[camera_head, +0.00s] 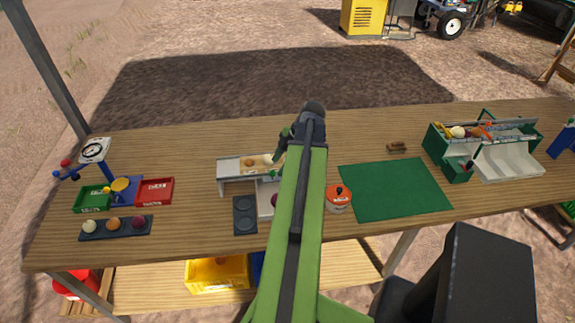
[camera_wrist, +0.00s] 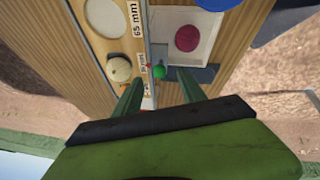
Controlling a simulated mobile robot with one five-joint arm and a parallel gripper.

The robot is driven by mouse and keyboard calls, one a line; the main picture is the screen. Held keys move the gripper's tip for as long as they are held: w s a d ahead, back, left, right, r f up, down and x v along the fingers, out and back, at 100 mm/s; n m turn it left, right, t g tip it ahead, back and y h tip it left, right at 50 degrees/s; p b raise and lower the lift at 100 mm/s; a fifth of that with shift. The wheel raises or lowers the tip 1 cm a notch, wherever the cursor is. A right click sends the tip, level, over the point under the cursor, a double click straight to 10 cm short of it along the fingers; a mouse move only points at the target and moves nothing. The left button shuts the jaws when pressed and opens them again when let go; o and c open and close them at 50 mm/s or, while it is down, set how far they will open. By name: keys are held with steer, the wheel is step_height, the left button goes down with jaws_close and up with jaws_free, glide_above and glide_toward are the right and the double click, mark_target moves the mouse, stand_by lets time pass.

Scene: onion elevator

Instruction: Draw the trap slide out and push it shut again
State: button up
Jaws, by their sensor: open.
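My arm hides the stand's right part in the head view.
A white tray (camera_wrist: 208,50) with a red onion (camera_wrist: 187,38) lies beside the board. A dark plate (camera_head: 245,215) lies in front. An orange-red round tin (camera_head: 339,197) and green mat (camera_head: 395,188) are right; a scale (camera_head: 95,150) and coloured trays stand left.

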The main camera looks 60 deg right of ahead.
mark_target(274, 172)
steer(key=b+x, duration=0.3)
steer(key=x, duration=0.1)
steer(key=shift+w+f, duration=0.1)
steer(key=shift+f, duration=0.25)
steer(key=shift+r, duration=0.1)
jaws_close()
steer(key=shift+a, duration=0.15)
